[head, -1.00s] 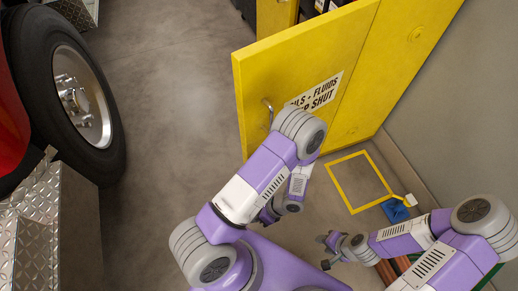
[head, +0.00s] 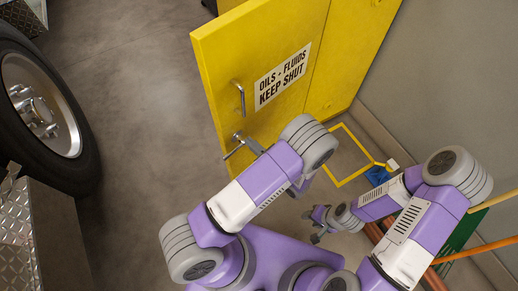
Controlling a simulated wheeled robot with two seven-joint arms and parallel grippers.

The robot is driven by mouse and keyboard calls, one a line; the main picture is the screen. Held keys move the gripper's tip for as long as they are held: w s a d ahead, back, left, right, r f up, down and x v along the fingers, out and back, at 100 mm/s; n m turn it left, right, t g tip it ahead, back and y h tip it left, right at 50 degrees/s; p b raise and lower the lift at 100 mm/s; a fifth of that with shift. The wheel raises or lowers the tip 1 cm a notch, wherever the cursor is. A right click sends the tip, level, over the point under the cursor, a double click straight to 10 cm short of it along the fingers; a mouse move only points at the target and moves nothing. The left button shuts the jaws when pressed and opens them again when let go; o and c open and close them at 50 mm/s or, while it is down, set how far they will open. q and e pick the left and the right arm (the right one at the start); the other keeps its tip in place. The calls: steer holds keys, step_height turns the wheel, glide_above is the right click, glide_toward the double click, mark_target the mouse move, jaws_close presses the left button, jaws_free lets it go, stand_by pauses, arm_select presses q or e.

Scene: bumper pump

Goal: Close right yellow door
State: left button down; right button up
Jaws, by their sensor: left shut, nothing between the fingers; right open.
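The yellow door (head: 290,45) stands open in the head view, its free edge toward the left. It bears a white "OILS - FLUIDS KEEP SHUT" sign (head: 283,77) and a metal bar handle (head: 240,98). My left gripper (head: 239,147) shows partly past the left side of my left arm, just below the handle and close to the door's lower face. It looks shut and empty; its wrist is hidden behind the arm. Whether it touches the door I cannot tell. My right gripper (head: 311,225) is open and empty, low and well away from the door.
A grey wall (head: 440,90) runs along the right. A yellow floor outline (head: 340,182) and a blue item (head: 378,175) lie near it, with green and orange items at far right. A vehicle wheel (head: 45,105) stands at left. Grey floor between wheel and door is clear.

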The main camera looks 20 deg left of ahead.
mark_target(231, 125)
arm_select(q)
steer(key=x, duration=0.8)
